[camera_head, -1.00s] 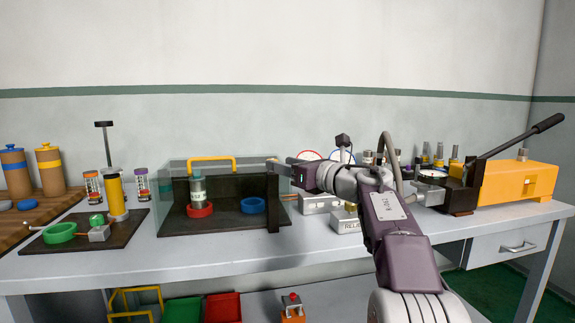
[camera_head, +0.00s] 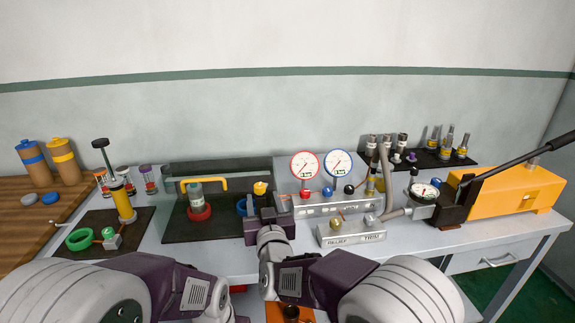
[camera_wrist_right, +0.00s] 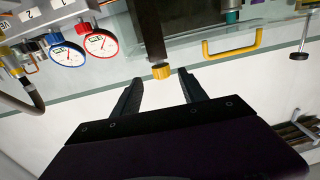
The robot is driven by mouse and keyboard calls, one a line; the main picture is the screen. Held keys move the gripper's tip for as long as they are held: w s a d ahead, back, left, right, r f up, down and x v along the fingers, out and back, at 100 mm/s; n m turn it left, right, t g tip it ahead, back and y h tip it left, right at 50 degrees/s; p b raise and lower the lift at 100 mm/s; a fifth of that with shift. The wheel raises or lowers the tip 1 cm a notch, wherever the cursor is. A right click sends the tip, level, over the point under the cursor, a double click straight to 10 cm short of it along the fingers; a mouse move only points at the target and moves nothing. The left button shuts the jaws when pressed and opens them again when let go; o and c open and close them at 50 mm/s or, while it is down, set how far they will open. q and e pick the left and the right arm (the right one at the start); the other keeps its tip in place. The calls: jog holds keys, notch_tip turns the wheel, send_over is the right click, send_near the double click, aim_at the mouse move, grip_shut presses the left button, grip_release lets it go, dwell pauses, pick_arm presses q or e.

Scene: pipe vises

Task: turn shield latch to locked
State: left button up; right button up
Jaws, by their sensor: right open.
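The shield is a clear panel with a yellow bar handle (camera_head: 203,184) at the dark station left of the table's middle. A small yellow knob (camera_head: 260,188), which looks like the shield latch, sits at the station's right side. In the right wrist view the knob (camera_wrist_right: 161,71) is at the end of a dark post (camera_wrist_right: 153,32). My right gripper (camera_head: 267,203) is open in front of the post; its fingertips (camera_wrist_right: 160,76) lie on either side of the knob, with no clear contact. My left arm shows at lower left, its gripper out of frame.
A bottle (camera_head: 196,196) stands in a red ring (camera_head: 199,214), and a blue ring (camera_head: 242,207) is partly hidden by my gripper. Red and blue gauges (camera_head: 337,164) and a relief block (camera_head: 350,233) stand close on the right. An orange pump (camera_head: 512,190) is farther right.

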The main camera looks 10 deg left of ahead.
aim_at(259, 183)
jog(key=shift+a, duration=0.1)
jog(key=x, duration=0.9)
jog(key=shift+p, duration=0.4)
